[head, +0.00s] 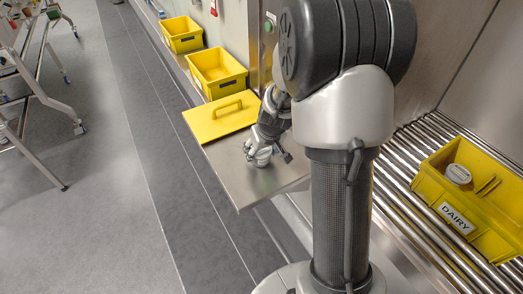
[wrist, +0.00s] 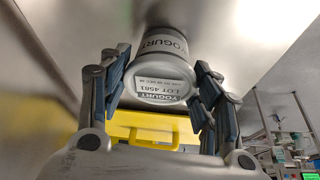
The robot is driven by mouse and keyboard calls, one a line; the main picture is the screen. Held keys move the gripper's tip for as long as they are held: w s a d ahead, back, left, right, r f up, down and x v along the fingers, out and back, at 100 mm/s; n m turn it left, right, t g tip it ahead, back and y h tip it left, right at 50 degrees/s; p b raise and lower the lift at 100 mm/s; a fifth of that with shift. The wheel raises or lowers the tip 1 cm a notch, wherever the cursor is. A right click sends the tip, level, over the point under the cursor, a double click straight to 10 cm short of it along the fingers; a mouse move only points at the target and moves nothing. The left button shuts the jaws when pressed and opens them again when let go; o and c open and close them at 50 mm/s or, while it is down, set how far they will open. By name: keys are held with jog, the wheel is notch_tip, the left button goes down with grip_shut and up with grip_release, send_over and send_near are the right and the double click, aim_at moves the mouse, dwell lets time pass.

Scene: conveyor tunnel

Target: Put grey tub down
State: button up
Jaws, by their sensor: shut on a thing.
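The grey tub (wrist: 162,82) shows in the wrist view with a white label reading YOGURT and a lot number. My gripper (wrist: 160,72) is shut on it, with blue-padded fingers on its left and right sides. In the head view my gripper (head: 265,152) is low over the front part of a steel shelf (head: 272,184). The tub is hard to make out there, and I cannot tell whether it touches the shelf.
A yellow lid (head: 222,118) with a handle lies just behind my gripper. Two yellow crates (head: 218,87) (head: 183,46) stand farther back. At right, a yellow DAIRY crate (head: 451,198) holding a pale tub (head: 459,175) sits on rollers (head: 408,205). The shelf's front corner is bare.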

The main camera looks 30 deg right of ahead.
jog(key=o, duration=1.5)
jog(key=shift+f, duration=0.1)
jog(key=shift+r+p, duration=0.3)
jog(key=shift+r, duration=0.1)
jog(key=p+v, duration=0.4)
jog(key=v, duration=0.7)
jog(key=shift+s+r, duration=0.15)
jog(key=shift+r, duration=0.1)
